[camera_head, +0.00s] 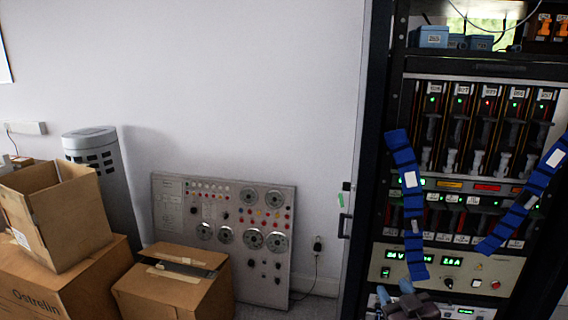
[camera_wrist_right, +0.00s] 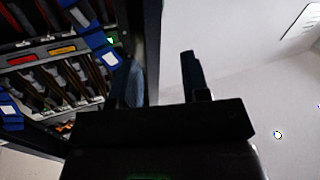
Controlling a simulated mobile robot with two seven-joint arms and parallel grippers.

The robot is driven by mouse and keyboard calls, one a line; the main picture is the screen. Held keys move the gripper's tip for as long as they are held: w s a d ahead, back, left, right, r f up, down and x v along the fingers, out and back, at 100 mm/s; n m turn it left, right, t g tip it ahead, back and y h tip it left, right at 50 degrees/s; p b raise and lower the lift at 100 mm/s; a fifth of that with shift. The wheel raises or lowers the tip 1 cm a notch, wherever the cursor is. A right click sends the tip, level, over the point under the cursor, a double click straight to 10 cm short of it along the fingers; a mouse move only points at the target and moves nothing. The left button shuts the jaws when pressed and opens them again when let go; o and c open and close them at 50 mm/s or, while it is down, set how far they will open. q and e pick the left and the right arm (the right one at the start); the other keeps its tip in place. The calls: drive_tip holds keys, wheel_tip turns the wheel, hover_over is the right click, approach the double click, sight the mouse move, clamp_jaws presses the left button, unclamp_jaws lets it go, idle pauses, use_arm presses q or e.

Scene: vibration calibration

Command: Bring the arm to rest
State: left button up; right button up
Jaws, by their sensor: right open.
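My right gripper (camera_head: 410,304) shows at the bottom edge of the head view, in front of the lower part of the equipment rack. In the right wrist view its two dark fingers (camera_wrist_right: 160,82) stand well apart with nothing between them. The rack (camera_wrist_right: 68,62) fills the left of that view, and pale wall lies on the right. My left gripper is in neither view.
The equipment rack (camera_head: 362,230) stands at the right with two blue straps (camera_head: 407,190) hanging on its front. Cardboard boxes (camera_head: 55,275) and a grey control panel (camera_head: 170,215) stand at the left and middle. White wall is behind them.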

drive_tip(key=s+d+f+m+g+h, duration=0.1)
drive_tip(key=s+d+f+g, duration=0.1)
drive_tip(key=s+f, duration=0.9)
drive_tip(key=s+d+f+m+g+h, duration=0.1)
drive_tip(key=s+d+f+m+g, duration=0.1)
drive_tip(key=s+f, duration=0.9)
drive_tip(key=shift+s+g+h, duration=0.3)
drive_tip(key=shift+s+g, duration=0.6)
drive_tip(key=shift+s, duration=0.15)
drive_tip(key=shift+d, duration=0.15)
